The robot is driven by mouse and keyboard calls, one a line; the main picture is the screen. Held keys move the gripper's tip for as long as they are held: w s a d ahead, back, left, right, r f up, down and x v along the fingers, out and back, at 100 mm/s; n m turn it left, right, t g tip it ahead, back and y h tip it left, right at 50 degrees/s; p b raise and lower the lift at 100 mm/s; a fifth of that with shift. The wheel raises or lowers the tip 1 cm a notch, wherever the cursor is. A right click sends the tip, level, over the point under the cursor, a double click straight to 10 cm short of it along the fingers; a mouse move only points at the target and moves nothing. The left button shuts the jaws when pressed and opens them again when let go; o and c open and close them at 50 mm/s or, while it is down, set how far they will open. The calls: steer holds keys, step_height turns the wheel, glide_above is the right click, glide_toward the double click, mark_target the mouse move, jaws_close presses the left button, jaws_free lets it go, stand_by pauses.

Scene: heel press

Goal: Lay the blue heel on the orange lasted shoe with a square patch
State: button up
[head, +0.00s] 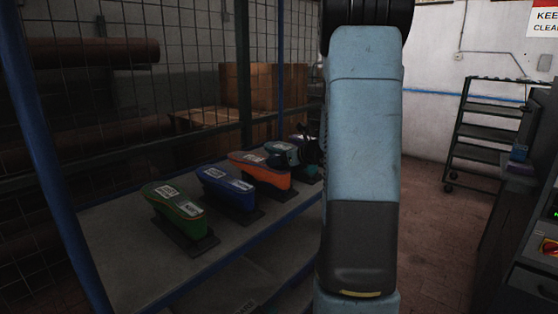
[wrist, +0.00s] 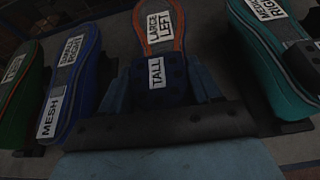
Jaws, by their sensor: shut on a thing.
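The orange lasted shoe (head: 262,172) stands on the shelf, with a white label on top. In the wrist view its grey upper with orange edging (wrist: 160,18) reads "LARGE LEFT". My gripper (wrist: 162,84) is shut on the dark blue heel (wrist: 175,92), labelled "TALL", with one finger on each side. The heel overlaps the near end of the orange shoe in the wrist view and hides it. I cannot tell whether they touch. I cannot make out the patch shape.
A blue shoe (head: 228,190) and a green shoe (head: 175,212) stand left of the orange one; a teal shoe (wrist: 270,65) stands close on its right. The shelf (head: 130,245) has a blue post and mesh behind. A rack (head: 490,130) stands right.

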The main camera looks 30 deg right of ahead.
steer(key=shift+f, duration=0.2)
steer(key=o, duration=1.2)
steer(key=v, duration=1.3)
steer(key=shift+s, duration=0.35)
